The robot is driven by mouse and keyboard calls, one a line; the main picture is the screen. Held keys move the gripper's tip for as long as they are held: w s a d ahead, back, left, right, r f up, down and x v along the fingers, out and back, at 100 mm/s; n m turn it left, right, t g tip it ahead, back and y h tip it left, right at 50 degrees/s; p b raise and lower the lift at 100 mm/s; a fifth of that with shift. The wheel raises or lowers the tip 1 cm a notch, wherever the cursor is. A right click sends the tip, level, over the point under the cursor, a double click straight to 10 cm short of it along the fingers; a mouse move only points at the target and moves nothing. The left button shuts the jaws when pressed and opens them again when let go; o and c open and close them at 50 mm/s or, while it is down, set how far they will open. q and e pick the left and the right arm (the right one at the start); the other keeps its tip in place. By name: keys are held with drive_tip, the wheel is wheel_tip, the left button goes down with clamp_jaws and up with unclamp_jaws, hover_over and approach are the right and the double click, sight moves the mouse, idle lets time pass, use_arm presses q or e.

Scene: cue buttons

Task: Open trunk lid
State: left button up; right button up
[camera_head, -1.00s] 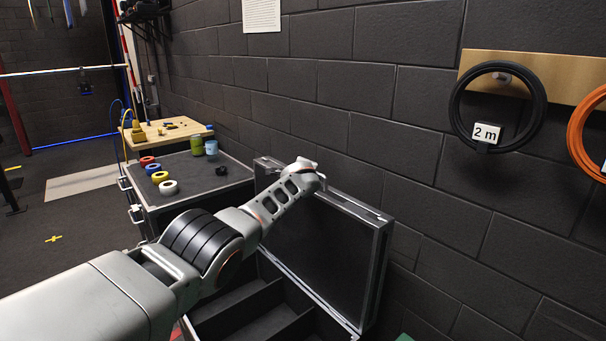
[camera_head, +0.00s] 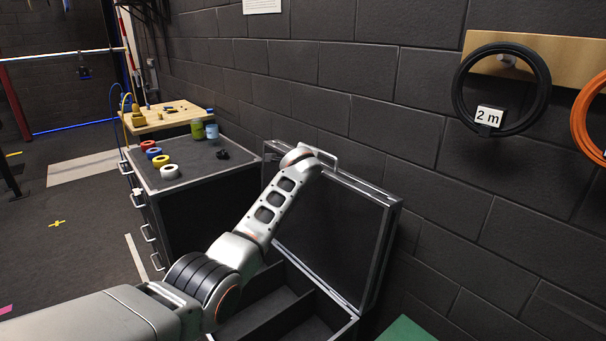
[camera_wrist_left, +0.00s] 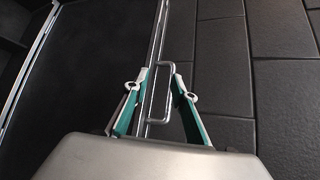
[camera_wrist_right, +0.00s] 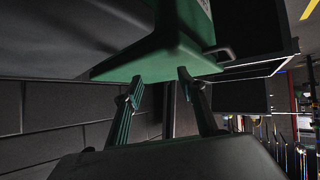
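The trunk (camera_head: 268,330) is a dark case with metal edges and inner compartments, low in the head view. Its lid (camera_head: 335,235) stands raised, close to upright, near the brick wall. The metal lid handle (camera_head: 325,155) shows at the lid's top edge beside my left wrist. In the left wrist view the handle (camera_wrist_left: 166,92) lies between the two green fingers of my left gripper (camera_wrist_left: 159,78). These fingers stand apart, with gaps to the handle. My right gripper (camera_wrist_right: 158,78) shows only in its wrist view, fingers apart and nothing clearly held, near a green surface.
A dark drawer cabinet (camera_head: 205,170) with tape rolls and jars stands left of the trunk. The brick wall (camera_head: 440,130) is close behind the lid, with coiled cables hung on it. A green object (camera_head: 405,330) sits at the bottom right.

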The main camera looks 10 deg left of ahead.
use_arm(q)
drive_tip(key=s+d, duration=0.1)
drive_tip(key=s, duration=0.8)
drive_tip(key=shift+s+d, duration=0.4)
drive_tip(key=s+a+f+n+g+h, duration=0.1)
drive_tip(key=s+f+n, duration=0.1)
drive_tip(key=s+f, duration=0.6)
drive_tip(key=s+a+f+n+h, duration=0.1)
drive_tip(key=s+f+n, duration=0.3)
drive_tip(key=f, duration=0.8)
drive_tip(key=s+a+f+n+g+h, duration=0.1)
drive_tip(key=s+f, duration=0.6)
drive_tip(key=f, duration=0.2)
drive_tip(key=s+f+n+h, duration=0.1)
drive_tip(key=s+f+n, duration=0.3)
drive_tip(key=s, duration=1)
drive_tip(key=s+f+n+g+h, duration=0.1)
drive_tip(key=s+f+n, duration=0.3)
drive_tip(key=s, duration=1)
wheel_tip(320, 180, down, 2)
drive_tip(key=shift+s+d+f+n+h, duration=0.15)
drive_tip(key=shift+s+d+n+h, duration=0.1)
drive_tip(key=shift+n+h, duration=0.05)
drive_tip(key=shift+w+d, duration=0.1)
